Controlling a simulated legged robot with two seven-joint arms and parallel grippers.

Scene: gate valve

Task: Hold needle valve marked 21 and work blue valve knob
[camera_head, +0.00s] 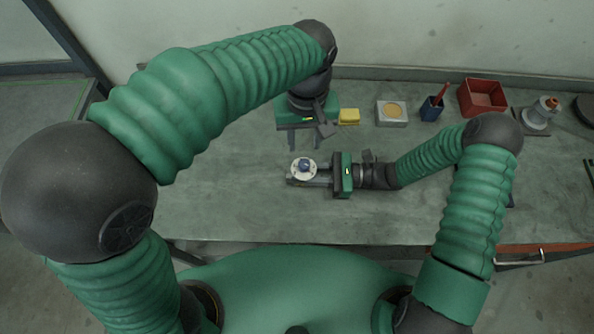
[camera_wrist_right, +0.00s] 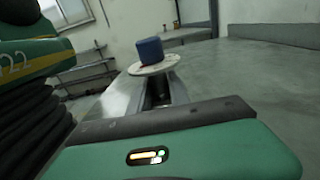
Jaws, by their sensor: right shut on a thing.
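The needle valve has a blue knob (camera_head: 305,166) on top of a round white disc (camera_head: 296,174). In the right wrist view the blue knob (camera_wrist_right: 150,50) stands upright above the white disc (camera_wrist_right: 154,67). I cannot read the number 21. My right gripper (camera_head: 309,181) comes in from the right, low over the table, and is shut on the valve below the disc. The fingers hide most of the valve's body. My left gripper (camera_head: 304,140) is behind the valve, apart from the knob. Its two fingers are spread with nothing between them.
The table left of the valve is clear.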

